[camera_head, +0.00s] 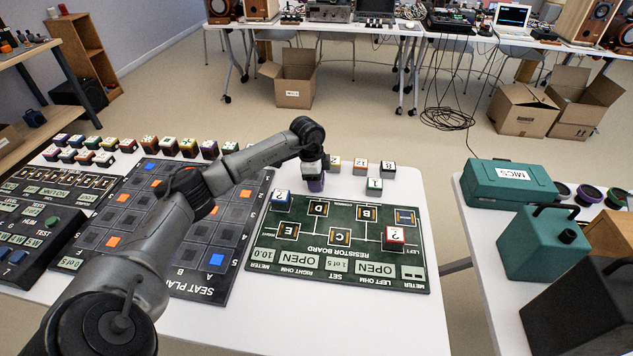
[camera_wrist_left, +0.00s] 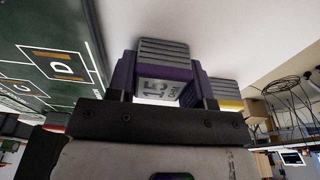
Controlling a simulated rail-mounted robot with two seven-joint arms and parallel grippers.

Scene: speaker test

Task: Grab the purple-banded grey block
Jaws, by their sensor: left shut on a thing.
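The purple-banded grey block (camera_head: 316,184) is under my left gripper (camera_head: 313,170), at the table's far part behind the resistor board. My left gripper points down and is shut on this block. In the left wrist view the block's white label (camera_wrist_left: 163,89) reads 15 OHM and sits between the fingers of my left gripper (camera_wrist_left: 165,85). Purple shows on both sides of the label. Whether the block touches the table is hard to tell. My right gripper is not in view.
Small numbered blocks stand close by on the right, including an orange-banded one (camera_head: 360,167) and a green-banded one (camera_head: 374,187). A blue block (camera_head: 282,201) and a red block (camera_head: 395,236) are on the resistor board (camera_head: 330,250). The seat board (camera_head: 185,262) lies left.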

